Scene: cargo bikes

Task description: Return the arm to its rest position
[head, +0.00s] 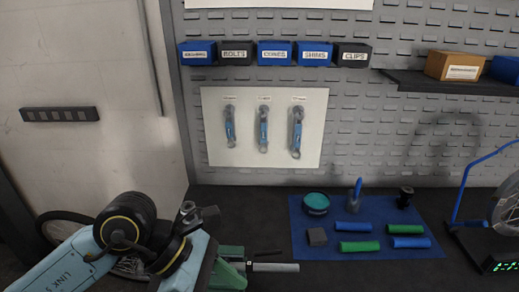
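My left arm (85,262), light blue with black joints and yellow rings, comes in from the lower left. Its end is near the left end of the dark bench. Small dark parts (198,214) stick up at its wrist, but I cannot make out the two fingertips or whether they are open or shut. No object shows clearly held by it. My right arm and gripper are not in view.
A green vise (230,268) with a grey bar is close to my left arm. A blue mat (297,240) holds green and blue grips, a tin, a brush and a grey block. A wheel stand (484,250) is at right; tools hang on a white board (265,105).

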